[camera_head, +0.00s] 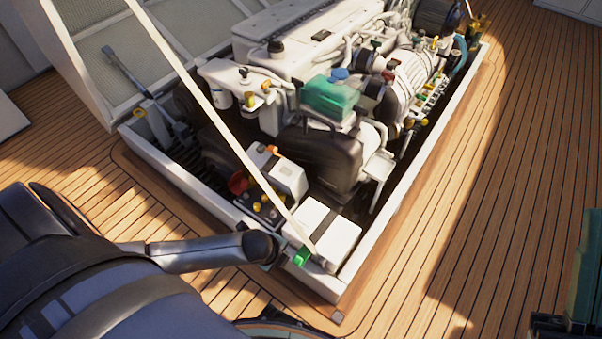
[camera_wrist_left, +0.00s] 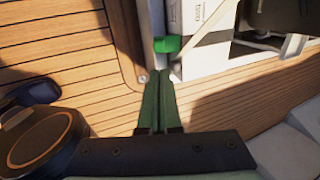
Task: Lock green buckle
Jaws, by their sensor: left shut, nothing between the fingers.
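The green buckle (camera_head: 302,256) sits on the near corner of the white engine-bay frame, at the lower end of a long pale strut (camera_head: 210,110). In the left wrist view the green buckle (camera_wrist_left: 167,45) lies just beyond my left gripper's fingertips (camera_wrist_left: 161,78), with a small visible gap. The two dark green fingers are together, with nothing between them. In the head view my left arm reaches in from the left, and its wrist hides most of the gripper beside the buckle. My right gripper (camera_head: 578,285) shows only partly at the right edge; its fingertips are unclear.
The open bay holds a white engine (camera_head: 310,35), a teal-green tank (camera_head: 330,97) and white boxes (camera_head: 325,228) close behind the buckle. The raised frame (camera_head: 385,215) edges the bay. Wooden deck (camera_head: 500,150) to the right is clear.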

